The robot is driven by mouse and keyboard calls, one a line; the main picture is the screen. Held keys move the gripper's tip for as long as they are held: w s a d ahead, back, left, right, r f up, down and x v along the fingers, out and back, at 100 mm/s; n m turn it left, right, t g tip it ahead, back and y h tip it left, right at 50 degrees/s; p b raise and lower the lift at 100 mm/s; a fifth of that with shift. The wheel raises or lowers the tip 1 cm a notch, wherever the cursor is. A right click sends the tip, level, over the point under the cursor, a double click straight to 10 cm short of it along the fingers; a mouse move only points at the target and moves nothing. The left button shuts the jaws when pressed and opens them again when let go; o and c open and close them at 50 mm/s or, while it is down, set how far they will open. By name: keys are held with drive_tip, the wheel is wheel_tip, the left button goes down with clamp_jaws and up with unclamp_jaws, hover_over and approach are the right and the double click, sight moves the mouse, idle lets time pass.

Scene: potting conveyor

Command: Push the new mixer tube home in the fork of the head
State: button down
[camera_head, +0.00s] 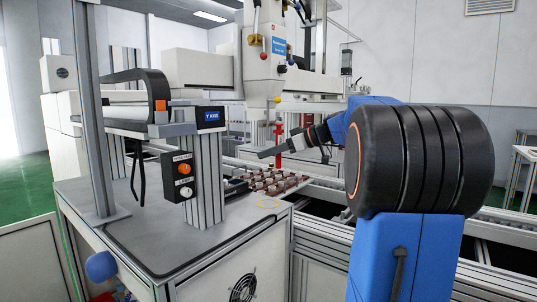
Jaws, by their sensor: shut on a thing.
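The white dispensing head (264,55) hangs from the gantry at the upper middle, with a small yellow part (277,100) near its lower end. A thin red upright piece, which looks like the mixer tube (279,131), stands below the head, roughly in line with its lower end. My dark gripper (272,152) reaches in from the right at the tube's height and is shut on it. The fork is too small to make out. I cannot tell whether the tube's top touches the head or how far in it sits.
A tray of small dark red and white parts (290,184) lies on the bench below the gripper. A control box with orange and white buttons (181,178) and a Y-axis post (206,165) stand to the left. The grey bench top (150,245) in front is mostly clear.

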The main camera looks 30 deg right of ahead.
drive_tip(key=shift+w+a, duration=0.25)
drive_tip(key=shift+w, duration=0.4)
drive_tip(key=shift+w+a, duration=0.25)
drive_tip(key=shift+w, duration=0.45)
drive_tip(key=shift+w+a, duration=0.25)
drive_tip(key=shift+w, duration=0.4)
drive_tip(key=c, duration=1.6)
unclamp_jaws()
drive_tip(key=v, duration=1.7)
drive_tip(key=shift+s+d, duration=0.15)
drive_tip(key=shift+d, duration=0.05)
